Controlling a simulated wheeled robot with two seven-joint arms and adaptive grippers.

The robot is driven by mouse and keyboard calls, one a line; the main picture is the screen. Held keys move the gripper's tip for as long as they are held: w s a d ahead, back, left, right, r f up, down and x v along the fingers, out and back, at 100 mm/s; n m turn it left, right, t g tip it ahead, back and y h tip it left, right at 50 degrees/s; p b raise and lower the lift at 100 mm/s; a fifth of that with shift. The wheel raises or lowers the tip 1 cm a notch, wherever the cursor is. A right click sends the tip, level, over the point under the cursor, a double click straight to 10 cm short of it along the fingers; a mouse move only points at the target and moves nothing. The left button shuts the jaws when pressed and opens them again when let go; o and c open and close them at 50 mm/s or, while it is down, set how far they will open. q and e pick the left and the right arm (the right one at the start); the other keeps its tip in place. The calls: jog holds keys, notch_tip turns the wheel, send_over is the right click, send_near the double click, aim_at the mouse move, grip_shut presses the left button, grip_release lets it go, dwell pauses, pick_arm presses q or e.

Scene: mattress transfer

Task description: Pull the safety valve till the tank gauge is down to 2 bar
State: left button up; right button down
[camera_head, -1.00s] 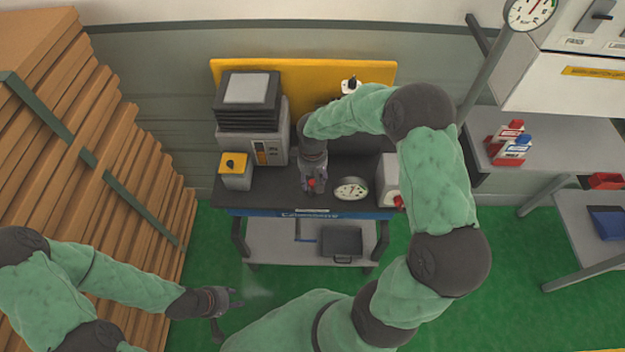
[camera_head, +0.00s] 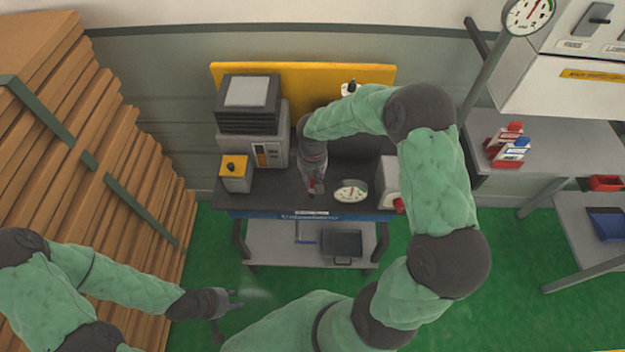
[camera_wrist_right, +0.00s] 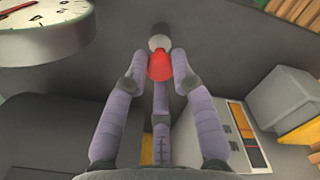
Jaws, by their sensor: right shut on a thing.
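A small red part with a pale round end (camera_wrist_right: 158,43), which looks like the valve pull, stands at the front of the dark bench. My right gripper (camera_head: 313,188) reaches down over the bench and is shut on this red part (camera_wrist_right: 159,67); in the right wrist view its fingers close around it. A white dial gauge (camera_head: 351,191) lies just right of the gripper and also shows in the right wrist view (camera_wrist_right: 40,22); its reading is too small to tell. Another round gauge (camera_head: 530,14) is at the top right. My left gripper (camera_head: 230,306) is open and empty, low on the left.
On the bench are a grey machine (camera_head: 262,148) with a dark stack on top, and a yellow-topped box (camera_head: 235,173). A grey-white unit (camera_head: 388,184) stands right of the gauge. Stacked brown boards (camera_head: 90,180) fill the left.

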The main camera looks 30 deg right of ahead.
aim_at(313, 181)
jog(key=c, duration=1)
grip_release()
notch_tip(313, 181, up, 12)
jog(key=shift+f, duration=0.1)
